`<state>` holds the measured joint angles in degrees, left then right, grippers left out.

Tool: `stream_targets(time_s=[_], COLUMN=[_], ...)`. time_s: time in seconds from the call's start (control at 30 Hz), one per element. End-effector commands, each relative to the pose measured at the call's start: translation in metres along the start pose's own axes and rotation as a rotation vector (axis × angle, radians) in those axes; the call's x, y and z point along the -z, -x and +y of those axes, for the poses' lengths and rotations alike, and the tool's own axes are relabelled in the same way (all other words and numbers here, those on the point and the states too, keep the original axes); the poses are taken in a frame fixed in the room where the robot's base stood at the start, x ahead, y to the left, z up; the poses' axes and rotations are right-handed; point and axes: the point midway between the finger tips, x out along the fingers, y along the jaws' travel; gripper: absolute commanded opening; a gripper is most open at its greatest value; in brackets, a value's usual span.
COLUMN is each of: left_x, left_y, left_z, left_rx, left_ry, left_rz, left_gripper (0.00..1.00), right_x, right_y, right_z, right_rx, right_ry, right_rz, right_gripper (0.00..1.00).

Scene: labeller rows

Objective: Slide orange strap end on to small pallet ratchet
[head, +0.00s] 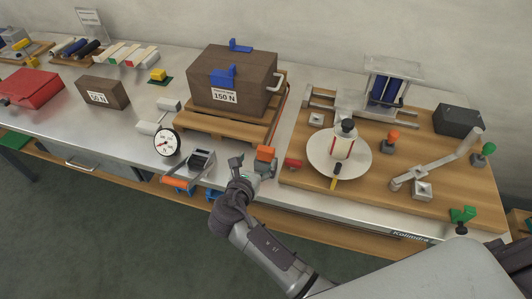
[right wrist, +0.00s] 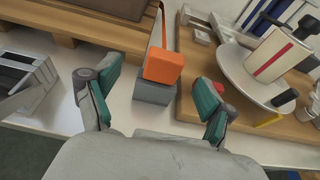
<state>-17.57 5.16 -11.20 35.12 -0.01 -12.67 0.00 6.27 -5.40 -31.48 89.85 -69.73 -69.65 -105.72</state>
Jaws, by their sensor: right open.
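The orange strap end (head: 266,154) is a small block at the front right corner of the wooden pallet (head: 205,125). In the right wrist view the strap end (right wrist: 164,66) rests on a grey block (right wrist: 154,92), with a thin orange strap (right wrist: 164,25) rising from it. My right gripper (head: 255,171) is open; in its wrist view the teal-padded fingers (right wrist: 158,88) stand either side of the grey block, with nothing gripped. What seems to be the ratchet (head: 201,160), a dark and grey metal device, stands left of the gripper. My left gripper is not in view.
A brown 150 N box (head: 232,80) stands on the pallet. A round dial (head: 166,142) is left of the ratchet. To the right, a wooden board (head: 300,178) carries a white disc (head: 325,168) with a roll, and levers. The bench edge is close in front.

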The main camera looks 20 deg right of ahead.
Motion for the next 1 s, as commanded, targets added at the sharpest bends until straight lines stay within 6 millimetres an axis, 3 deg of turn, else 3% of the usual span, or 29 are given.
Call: stream_targets(time_s=[0.27,0.53,0.83,1.0], left_x=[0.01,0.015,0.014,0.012], left_y=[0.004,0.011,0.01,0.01], left_z=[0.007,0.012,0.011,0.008], left_rx=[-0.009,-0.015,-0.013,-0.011], left_ry=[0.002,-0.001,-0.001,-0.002], left_rz=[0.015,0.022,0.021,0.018], left_gripper=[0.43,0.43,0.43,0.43], right_x=[-0.001,0.0,0.002,0.002], right_y=[-0.022,-0.061,-0.066,-0.066], right_z=[-0.002,-0.008,-0.007,-0.007], right_rx=[0.0,0.001,-0.001,-0.001], right_ry=[0.0,0.0,-0.002,-0.001], right_rz=[0.001,0.001,0.003,0.003], right_gripper=[0.83,0.83,0.83,0.57])
